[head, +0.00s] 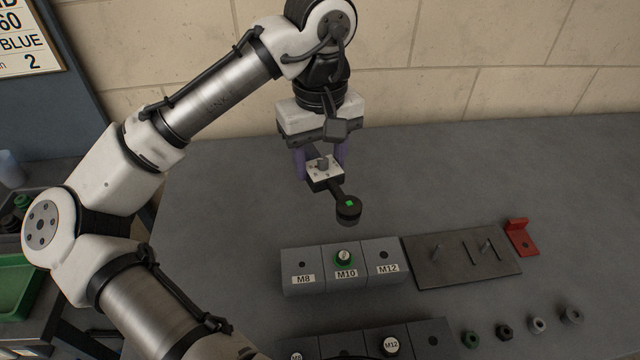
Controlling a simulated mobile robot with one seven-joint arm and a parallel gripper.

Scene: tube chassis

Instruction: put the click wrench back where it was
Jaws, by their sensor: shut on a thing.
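My gripper (321,165) is above the back middle of the table, pointing down, and is shut on the click wrench (347,207). The wrench has a pale block at the gripped end and a dark round head with a green mark. The head reaches forward and right, above the table behind the labelled blocks. Part of the wrench is hidden between the fingers. A dark flat plate (430,272) with upright pegs and dark slots lies to the right of the blocks, with no wrench on it.
Grey blocks marked M8, M10 and M12 (302,265) stand in a row; a green-ringed piece (344,259) sits in M10. A second block row (433,339) is in front. Several nuts (537,324) lie front right. A red bracket (522,238) stands beside the plate. The back right is clear.

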